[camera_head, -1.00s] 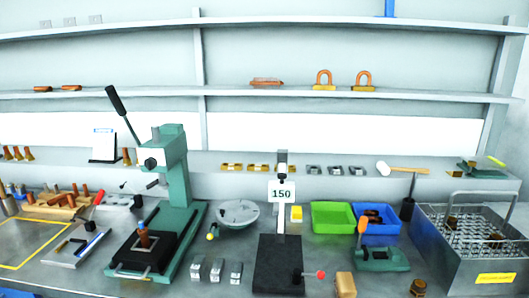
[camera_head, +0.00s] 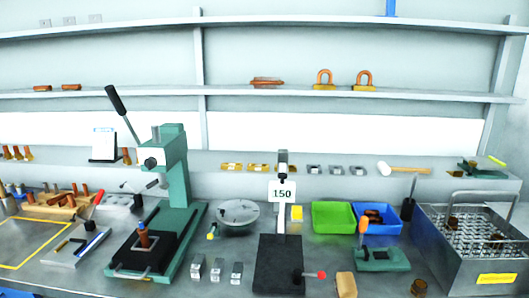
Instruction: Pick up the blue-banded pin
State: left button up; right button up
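A shallow metal tray (camera_head: 62,262) lies on the bench at the left. It holds a few thin dark and gold pieces. Neither of my grippers is in view.
The green lever press (camera_head: 176,170) stands right of the tray. A wooden rack (camera_head: 62,206) with several copper pins is behind it. A yellow-outlined area (camera_head: 25,243) is at the far left. Green (camera_head: 333,217) and blue (camera_head: 383,214) bins and a metal basket (camera_head: 450,250) stand right.

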aim_at(141, 223)
jog(key=i+j+u, duration=0.15)
jog(key=u, duration=0.3)
jog(key=i+u, duration=0.4)
